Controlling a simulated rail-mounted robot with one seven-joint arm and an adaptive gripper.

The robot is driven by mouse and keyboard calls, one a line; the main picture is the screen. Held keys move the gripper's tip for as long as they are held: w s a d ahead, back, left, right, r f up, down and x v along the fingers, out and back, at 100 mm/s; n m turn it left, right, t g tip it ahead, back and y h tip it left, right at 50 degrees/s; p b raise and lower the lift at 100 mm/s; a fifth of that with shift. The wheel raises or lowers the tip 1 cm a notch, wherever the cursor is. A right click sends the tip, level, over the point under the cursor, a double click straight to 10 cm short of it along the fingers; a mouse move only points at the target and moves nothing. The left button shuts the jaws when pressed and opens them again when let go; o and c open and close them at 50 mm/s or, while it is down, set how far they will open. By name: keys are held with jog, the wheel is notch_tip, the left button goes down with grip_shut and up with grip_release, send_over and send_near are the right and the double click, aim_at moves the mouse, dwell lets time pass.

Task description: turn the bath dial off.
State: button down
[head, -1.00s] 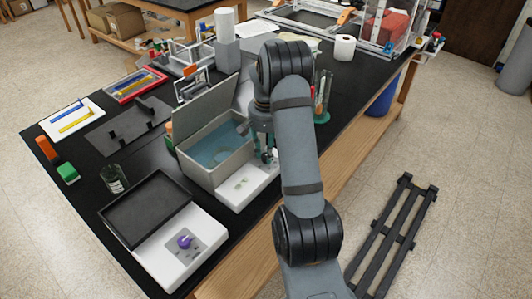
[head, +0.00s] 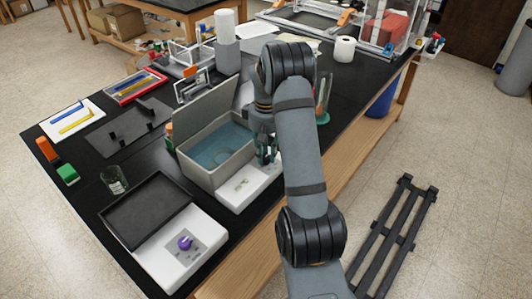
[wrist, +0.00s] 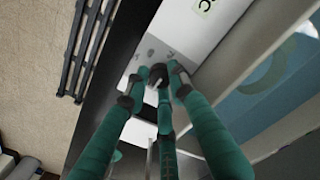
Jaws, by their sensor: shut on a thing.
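The water bath (head: 196,170) is a grey box with blue water inside and its lid standing open, near the middle of the bench. Its white front panel (head: 243,190) faces the bench edge and carries a small display, which also shows in the wrist view (wrist: 203,5). The dark bath dial (wrist: 158,73), with a pale mark, is on this panel; in the head view it is hidden by my gripper. My gripper (wrist: 155,86) has green fingers, which are shut on the dial from both sides. In the head view, my gripper (head: 267,155) is at the panel's far end.
A white device with a purple knob (head: 185,243) and a dark plate stands in front. A glass jar (head: 114,180) is to the left. A green-based stand (head: 322,108) is right behind my arm. The bench's wooden edge runs close beside the bath panel.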

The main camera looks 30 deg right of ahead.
aim_at(266, 157)
jog(key=shift+s, duration=0.1)
dwell(0.4)
jog(key=c, duration=1.5)
grip_release()
jog(key=shift+o, duration=0.2)
jog(key=shift+r, duration=0.1)
notch_tip(266, 157, up, 12)
jog(key=shift+f, duration=0.2)
notch_tip(266, 157, down, 12)
jog(key=shift+r, duration=0.1)
